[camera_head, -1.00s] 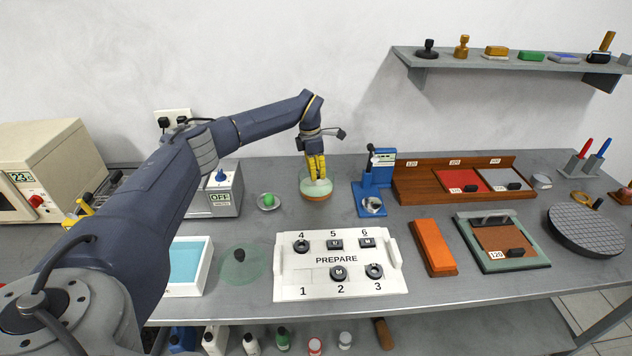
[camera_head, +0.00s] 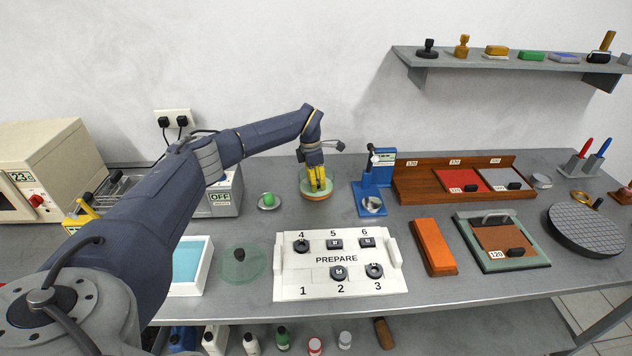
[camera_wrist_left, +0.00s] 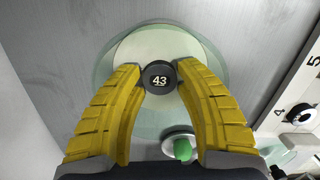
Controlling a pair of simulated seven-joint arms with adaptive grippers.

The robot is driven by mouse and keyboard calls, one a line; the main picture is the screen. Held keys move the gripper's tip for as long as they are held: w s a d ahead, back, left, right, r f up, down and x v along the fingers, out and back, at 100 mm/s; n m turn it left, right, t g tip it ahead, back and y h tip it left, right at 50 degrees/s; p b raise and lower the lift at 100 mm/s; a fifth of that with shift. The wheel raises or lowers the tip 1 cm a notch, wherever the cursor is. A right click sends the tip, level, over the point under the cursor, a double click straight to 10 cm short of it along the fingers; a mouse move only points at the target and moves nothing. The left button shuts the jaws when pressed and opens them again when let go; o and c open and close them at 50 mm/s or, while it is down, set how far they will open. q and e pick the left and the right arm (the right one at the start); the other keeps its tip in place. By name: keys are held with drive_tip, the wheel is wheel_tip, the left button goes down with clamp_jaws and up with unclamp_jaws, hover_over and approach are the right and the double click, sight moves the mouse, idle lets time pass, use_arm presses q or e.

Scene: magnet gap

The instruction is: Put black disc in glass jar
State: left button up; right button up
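The black disc, marked 43, shows in the left wrist view (camera_wrist_left: 159,78) between the two yellow fingertips, which touch its sides. My left gripper (camera_head: 319,188) is shut on it and points down over the glass jar (camera_head: 305,196) at the back of the bench. The jar's round rim and pale green inside also show in the left wrist view (camera_wrist_left: 215,65). The disc is hidden by the fingers in the head view. I cannot tell whether it touches the jar's floor. My right gripper is not in view.
A glass lid with a black knob (camera_head: 239,266) lies left of the white PREPARE board (camera_head: 310,290), which holds several black pieces; its place 1 is empty. A small dish with a green piece (camera_head: 268,200) is left of the jar. A blue stand (camera_head: 365,195) is right of it.

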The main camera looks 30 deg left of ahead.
use_arm(q)
wheel_tip(320, 180, up, 12)
drive_tip(key=s+a, duration=0.1)
idle(0.7)
drive_tip(key=shift+r, duration=0.15)
